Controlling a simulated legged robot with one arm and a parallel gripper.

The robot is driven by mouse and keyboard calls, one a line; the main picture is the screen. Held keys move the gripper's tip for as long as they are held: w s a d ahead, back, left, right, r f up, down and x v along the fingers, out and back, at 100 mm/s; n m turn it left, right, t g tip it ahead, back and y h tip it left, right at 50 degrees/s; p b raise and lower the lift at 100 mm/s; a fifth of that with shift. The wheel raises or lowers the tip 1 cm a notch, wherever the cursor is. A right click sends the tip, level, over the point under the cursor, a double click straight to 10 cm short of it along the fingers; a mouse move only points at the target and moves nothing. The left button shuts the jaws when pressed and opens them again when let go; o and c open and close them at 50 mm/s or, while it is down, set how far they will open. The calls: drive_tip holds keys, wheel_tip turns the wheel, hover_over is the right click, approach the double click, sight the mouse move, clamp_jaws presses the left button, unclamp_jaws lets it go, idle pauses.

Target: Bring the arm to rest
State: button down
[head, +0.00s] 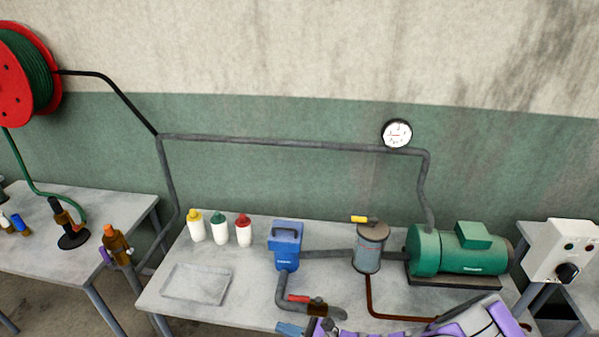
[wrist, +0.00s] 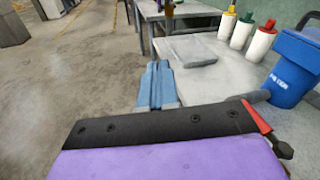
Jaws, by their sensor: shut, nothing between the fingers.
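My gripper (wrist: 157,72) shows in the wrist view as two blue fingers pressed together, with nothing between them. In the head view my gripper (head: 287,328) is at the bottom edge, in front of the table. My purple and grey arm runs from there along the bottom edge to the right, and part of it is cut off by the frame.
The middle table (head: 158,295) carries a shallow tray (head: 200,284), three capped bottles (head: 219,230), a blue box (head: 286,245), a red-handled valve (head: 299,299), a grey canister (head: 370,247) and a green motor (head: 445,250). Open floor (wrist: 70,90) lies left in the wrist view.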

drive_tip(key=s+a+r+n+g+h, duration=0.1)
drive_tip(key=s+a+r+n+g, duration=0.2)
drive_tip(key=s+r+n+g, duration=0.45)
drive_tip(key=s+a+r+n+g, duration=0.25)
drive_tip(key=s+r+n, duration=0.35)
drive_tip(key=r, duration=0.5)
drive_tip(key=s+d+r+n+t+h, duration=0.1)
drive_tip(key=s+d+r+n+h, duration=0.1)
drive_tip(key=s+d+h, duration=0.5)
drive_tip(key=s+d+r+n+t+h, duration=0.1)
drive_tip(key=s+d+r+n+h, duration=0.2)
drive_tip(key=d, duration=1.3)
drive_tip(key=s+n+h, duration=0.2)
drive_tip(key=s+h, duration=0.3)
drive_tip(key=shift+d, duration=0.2)
